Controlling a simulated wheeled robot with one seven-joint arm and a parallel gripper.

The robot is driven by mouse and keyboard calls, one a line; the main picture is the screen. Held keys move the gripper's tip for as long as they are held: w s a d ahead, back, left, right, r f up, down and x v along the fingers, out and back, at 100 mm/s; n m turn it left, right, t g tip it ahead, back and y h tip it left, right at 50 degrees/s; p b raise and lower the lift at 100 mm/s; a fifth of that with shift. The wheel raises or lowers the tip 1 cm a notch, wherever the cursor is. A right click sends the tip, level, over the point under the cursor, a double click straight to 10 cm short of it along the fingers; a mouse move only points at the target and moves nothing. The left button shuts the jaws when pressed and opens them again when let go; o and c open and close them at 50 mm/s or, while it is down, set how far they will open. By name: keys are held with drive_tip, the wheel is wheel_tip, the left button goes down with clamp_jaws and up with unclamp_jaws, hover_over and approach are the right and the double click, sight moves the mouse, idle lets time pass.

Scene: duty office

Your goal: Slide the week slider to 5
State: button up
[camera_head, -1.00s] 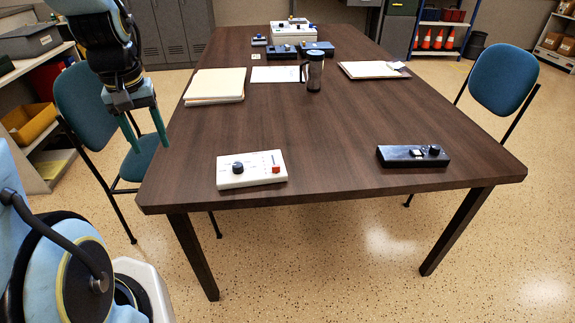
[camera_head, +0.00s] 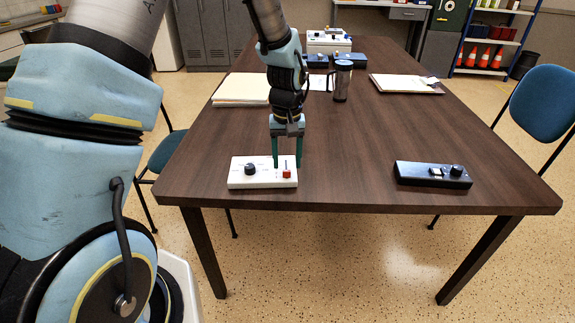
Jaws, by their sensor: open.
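A white control box (camera_head: 262,181) lies near the front left edge of the table. It has a black round knob (camera_head: 250,169) on its left and a red square part (camera_head: 287,174) on its right. Any slider and its marks are too small to make out. My gripper (camera_head: 287,164) points down at the right part of the white box, with its two green fingers apart. The fingers reach the box's far side, near the red part; whether they touch it I cannot tell. Nothing shows between the fingers.
The table (camera_head: 400,140) is dark wood. A black control box (camera_head: 432,174) lies at its front right. Farther back are a dark mug (camera_head: 342,82), a paper stack (camera_head: 241,90), a clipboard (camera_head: 406,84) and more devices. The middle is clear.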

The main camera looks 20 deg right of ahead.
sight(287, 174)
drive_tip(key=shift+f, duration=1.4)
drive_tip(key=shift+c, duration=0.2)
clamp_jaws()
drive_tip(key=shift+w, duration=0.15)
